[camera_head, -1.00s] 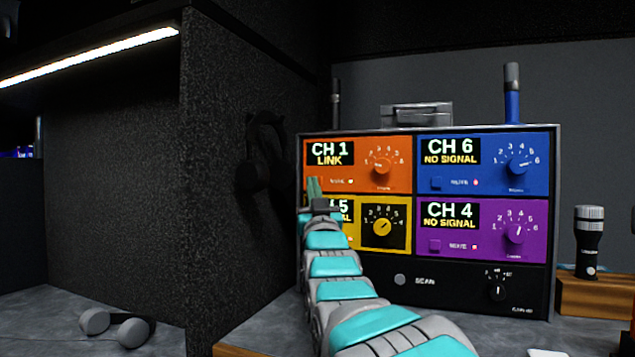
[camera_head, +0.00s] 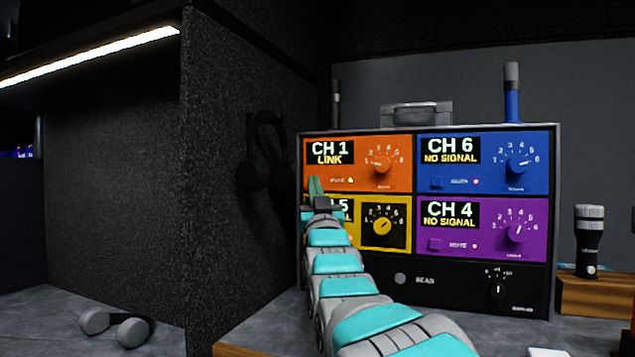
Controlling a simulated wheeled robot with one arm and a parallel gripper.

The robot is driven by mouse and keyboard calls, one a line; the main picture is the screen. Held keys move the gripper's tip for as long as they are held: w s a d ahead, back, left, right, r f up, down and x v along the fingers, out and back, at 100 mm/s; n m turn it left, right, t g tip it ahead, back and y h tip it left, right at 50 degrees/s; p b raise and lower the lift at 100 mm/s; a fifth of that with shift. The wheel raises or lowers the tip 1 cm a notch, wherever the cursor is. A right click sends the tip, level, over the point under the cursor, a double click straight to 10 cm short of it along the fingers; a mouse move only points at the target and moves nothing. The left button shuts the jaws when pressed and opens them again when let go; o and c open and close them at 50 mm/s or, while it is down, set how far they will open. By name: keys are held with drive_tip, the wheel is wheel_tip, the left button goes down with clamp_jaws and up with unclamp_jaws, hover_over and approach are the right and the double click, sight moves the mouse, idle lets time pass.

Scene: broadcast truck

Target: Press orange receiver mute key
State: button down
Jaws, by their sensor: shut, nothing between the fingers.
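The orange receiver (camera_head: 358,164) is the top left module of a black rack. Its display reads CH 1 LINK, and its dial (camera_head: 382,164) sits to the right of the display. A small lit indicator (camera_head: 350,180) shows beside the small label under the display. The mute key, at the panel's lower left, is hidden behind my gripper. My gripper (camera_head: 315,186) is shut and empty, its green fingertips over the lower left of the orange panel. I cannot tell whether the tips touch the key.
A blue module (camera_head: 485,164), a yellow module (camera_head: 383,225) and a purple module (camera_head: 482,228) fill the other rack places. My arm covers part of the yellow one. A dark partition (camera_head: 230,190) stands close on the left, with headphones (camera_head: 262,150) hanging on it.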

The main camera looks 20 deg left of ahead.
drive_tip(key=shift+w, duration=0.1)
idle(0.3)
drive_tip(key=shift+s+b, duration=0.4)
drive_tip(key=shift+s, duration=0.15)
drive_tip(key=shift+s, duration=0.1)
drive_tip(key=shift+s+a+b, duration=0.15)
drive_tip(key=shift+s+b, duration=0.45)
drive_tip(key=shift+s, duration=0.85)
drive_tip(key=shift+s+a+b, duration=0.15)
drive_tip(key=shift+s+b, duration=0.4)
drive_tip(key=shift+s, duration=0.9)
idle(0.3)
